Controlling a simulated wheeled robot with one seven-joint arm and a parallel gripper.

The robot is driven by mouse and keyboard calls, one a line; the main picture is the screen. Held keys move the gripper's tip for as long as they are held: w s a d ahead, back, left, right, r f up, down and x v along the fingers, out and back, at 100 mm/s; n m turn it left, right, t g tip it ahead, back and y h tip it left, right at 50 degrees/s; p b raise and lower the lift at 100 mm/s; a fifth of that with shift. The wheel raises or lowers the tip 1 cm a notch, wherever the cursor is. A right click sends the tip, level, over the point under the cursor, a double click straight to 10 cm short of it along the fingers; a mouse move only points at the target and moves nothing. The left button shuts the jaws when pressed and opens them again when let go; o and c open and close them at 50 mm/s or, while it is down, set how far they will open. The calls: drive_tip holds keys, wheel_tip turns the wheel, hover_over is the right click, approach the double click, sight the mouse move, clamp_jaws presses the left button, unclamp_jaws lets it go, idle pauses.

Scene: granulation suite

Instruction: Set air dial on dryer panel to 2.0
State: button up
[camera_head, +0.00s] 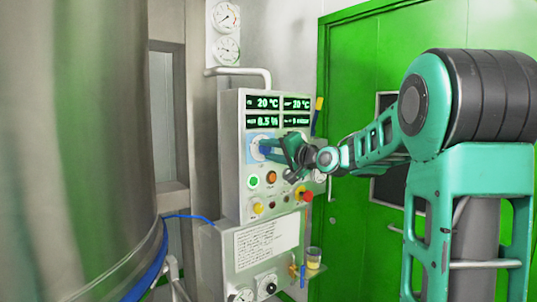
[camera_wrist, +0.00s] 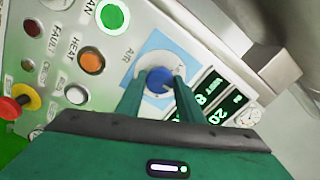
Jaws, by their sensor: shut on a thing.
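The dryer panel (camera_head: 233,120) is a light grey box with green displays at its top, reading 20 °C twice, 8.5 and another value too small to read surely. The air dial (camera_wrist: 159,80) is a blue knob on a pale blue square plate, beside the word AIR in the wrist view. My gripper (camera_wrist: 160,84) has its two green fingers on either side of the knob, shut on it. In the head view my gripper (camera_head: 266,147) reaches the panel's left side from the right and hides most of the dial. I cannot read the dial's setting.
A lit green button (camera_wrist: 112,16), an orange HEAT button (camera_wrist: 91,61) and a red emergency stop (camera_wrist: 10,108) sit on the panel near the dial. A large steel vessel (camera_head: 75,140) stands at left. A green door (camera_head: 350,60) is behind my arm.

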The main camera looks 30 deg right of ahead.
drive_tip(key=shift+d+f, duration=0.15)
drive_tip(key=shift+d, duration=0.05)
drive_tip(key=o, duration=1)
drive_tip(key=shift+o, duration=0.3)
drive_tip(key=shift+a, duration=0.1)
drive_tip(key=shift+s, duration=0.1)
drive_tip(key=s+d, duration=0.2)
drive_tip(key=s, duration=0.8)
drive_tip(key=shift+s, duration=0.2)
